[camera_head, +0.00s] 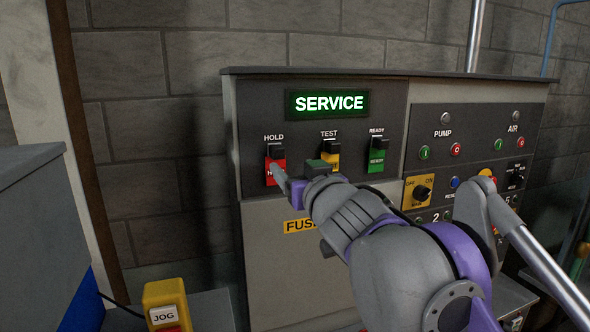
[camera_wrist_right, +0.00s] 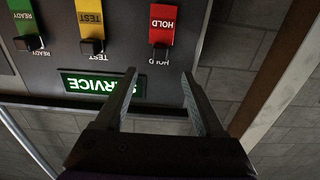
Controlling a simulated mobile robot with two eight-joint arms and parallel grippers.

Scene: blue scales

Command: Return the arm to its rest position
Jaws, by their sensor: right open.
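My right arm (camera_head: 395,265) reaches in from the lower right toward the grey control panel (camera_head: 262,110). Its gripper (camera_head: 279,175) is in front of the red HOLD switch (camera_head: 274,165). In the right wrist view, which is upside down, the right gripper (camera_wrist_right: 160,82) has its two fingers spread with nothing between them. The red HOLD label (camera_wrist_right: 162,25) lies just beyond the fingertips there, and I cannot tell whether they touch the panel. My left gripper is not in view.
The yellow TEST switch (camera_head: 330,158) and green READY switch (camera_head: 376,155) stand right of HOLD. A lit SERVICE sign (camera_head: 328,104) is above. PUMP and AIR controls (camera_head: 440,152) fill the right side. A yellow JOG box (camera_head: 165,303) is at lower left.

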